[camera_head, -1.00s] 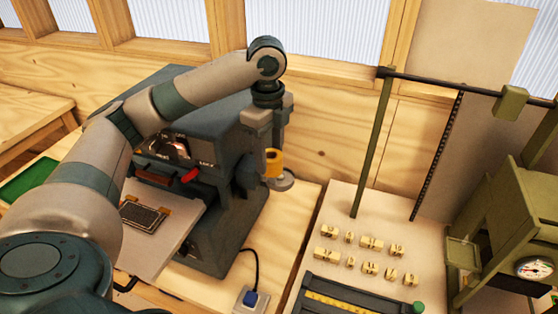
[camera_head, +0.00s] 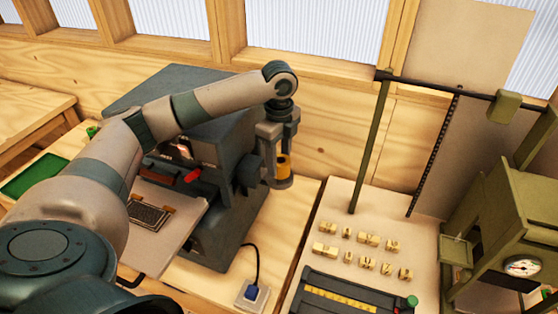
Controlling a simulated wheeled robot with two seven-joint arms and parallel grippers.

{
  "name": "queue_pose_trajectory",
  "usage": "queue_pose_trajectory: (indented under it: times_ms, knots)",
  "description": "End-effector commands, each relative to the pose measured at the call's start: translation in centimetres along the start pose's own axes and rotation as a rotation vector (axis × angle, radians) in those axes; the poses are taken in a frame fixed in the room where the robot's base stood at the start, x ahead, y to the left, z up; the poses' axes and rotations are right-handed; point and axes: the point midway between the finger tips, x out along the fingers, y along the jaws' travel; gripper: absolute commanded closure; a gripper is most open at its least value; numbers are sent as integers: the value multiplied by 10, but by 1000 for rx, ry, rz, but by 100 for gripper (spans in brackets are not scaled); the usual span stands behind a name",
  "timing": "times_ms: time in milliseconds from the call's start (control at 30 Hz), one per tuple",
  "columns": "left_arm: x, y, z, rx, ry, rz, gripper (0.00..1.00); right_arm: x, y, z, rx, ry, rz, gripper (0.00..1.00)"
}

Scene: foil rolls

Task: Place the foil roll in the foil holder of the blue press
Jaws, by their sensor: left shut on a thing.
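The blue press (camera_head: 222,228) is a dark blue-grey machine left of centre, with a flat plate (camera_head: 165,232) at its front. My left gripper (camera_head: 283,158) points down beside the press's right side and is shut on the gold foil roll (camera_head: 283,166). The roll is upright and partly covered by the fingers. A grey round disc (camera_head: 282,183), which looks like the foil holder, shows right under the roll. I cannot tell whether the roll touches it. My right gripper is not in view.
To the right are several brass letter blocks (camera_head: 368,240), an olive-green machine (camera_head: 500,225) and a tall frame post (camera_head: 370,145). A green tray (camera_head: 35,175) lies far left.

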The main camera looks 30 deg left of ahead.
Motion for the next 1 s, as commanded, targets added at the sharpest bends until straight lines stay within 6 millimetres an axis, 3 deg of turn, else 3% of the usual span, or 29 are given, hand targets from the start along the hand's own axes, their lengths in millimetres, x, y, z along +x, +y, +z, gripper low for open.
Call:
queue_pose_trajectory:
  times_ms: [100, 567, 600, 667, 1000]
  knots:
    - [10, 0, 0, -1, 0, 1, 84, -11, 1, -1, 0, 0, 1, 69]
    - [18, 0, 0, 1, 0, -1, 84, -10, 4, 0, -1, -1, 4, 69]
    - [18, 0, 0, 1, 0, -1, 52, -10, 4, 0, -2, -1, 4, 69]
    - [18, 0, 0, 1, 0, -1, 40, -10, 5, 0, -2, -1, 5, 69]
    - [17, 0, 0, 1, 0, -1, 40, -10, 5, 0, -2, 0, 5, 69]
